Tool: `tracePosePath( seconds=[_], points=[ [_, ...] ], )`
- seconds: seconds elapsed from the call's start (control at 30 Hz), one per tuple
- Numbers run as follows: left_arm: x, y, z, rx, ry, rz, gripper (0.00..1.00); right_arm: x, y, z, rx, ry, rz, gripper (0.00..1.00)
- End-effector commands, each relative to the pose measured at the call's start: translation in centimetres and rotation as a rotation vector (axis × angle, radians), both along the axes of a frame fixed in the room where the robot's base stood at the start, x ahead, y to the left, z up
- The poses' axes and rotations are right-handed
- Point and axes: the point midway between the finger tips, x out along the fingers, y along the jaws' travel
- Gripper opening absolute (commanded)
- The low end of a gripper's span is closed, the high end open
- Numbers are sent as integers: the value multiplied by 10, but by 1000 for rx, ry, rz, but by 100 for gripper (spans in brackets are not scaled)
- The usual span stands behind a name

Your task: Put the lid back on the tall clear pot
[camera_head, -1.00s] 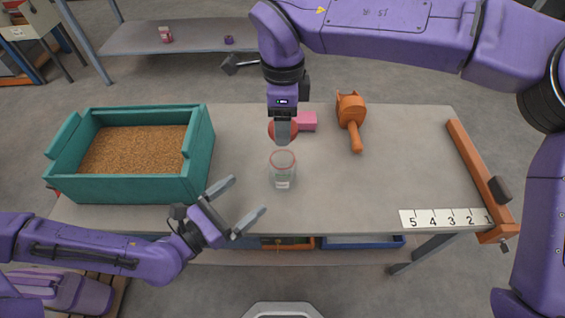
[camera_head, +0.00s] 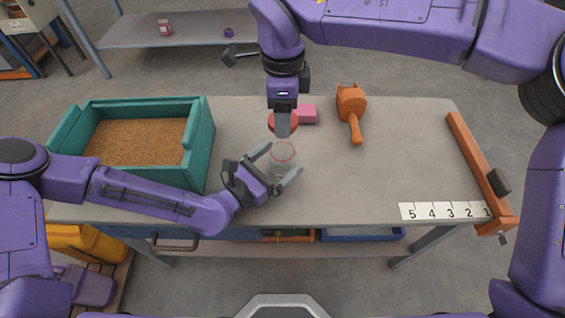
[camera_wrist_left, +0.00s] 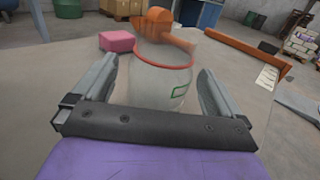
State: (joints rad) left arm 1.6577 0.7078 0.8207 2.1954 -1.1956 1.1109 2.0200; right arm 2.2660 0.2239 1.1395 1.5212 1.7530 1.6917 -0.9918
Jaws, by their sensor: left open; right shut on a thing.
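The tall clear pot (camera_head: 282,159) stands upright on the table, with a red rim at its open top. In the left wrist view the pot (camera_wrist_left: 160,85) stands between the two fingers. My left gripper (camera_head: 279,168) is open, its fingers on either side of the pot; I cannot tell whether they touch it. My right gripper (camera_head: 283,128) points down behind the pot and is shut on the red lid (camera_head: 272,124). The fingers hide the middle of the lid. The lid is held apart from the pot.
A pink block (camera_head: 307,114) and an orange scoop (camera_head: 351,105) lie behind and right of the pot. A teal box of grain (camera_head: 203,145) stands at the left. An orange bar (camera_head: 475,160) and a number strip (camera_head: 440,211) are at the right. The table's right middle is clear.

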Motion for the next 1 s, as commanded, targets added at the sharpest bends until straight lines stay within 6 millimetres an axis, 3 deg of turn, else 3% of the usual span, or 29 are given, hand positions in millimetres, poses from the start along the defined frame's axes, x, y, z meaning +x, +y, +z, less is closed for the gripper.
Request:
tracePosePath(
  seconds=[0.27,0.37,0.53,0.57,1.0],
  points=[
    [1,-1,0,0,0,0,99,0,0,0,0,0,0,34],
    [1,-1,0,0,0,0,73,0,0,0,0,0,0,34],
    [1,-1,0,0,0,0,18,0,0,0,0,0,0,34],
    [1,-1,0,0,0,0,15,0,0,0,0,0,0,34],
    [1,-1,0,1,-1,0,14,0,0,-50,1,0,0,34]
  ],
)
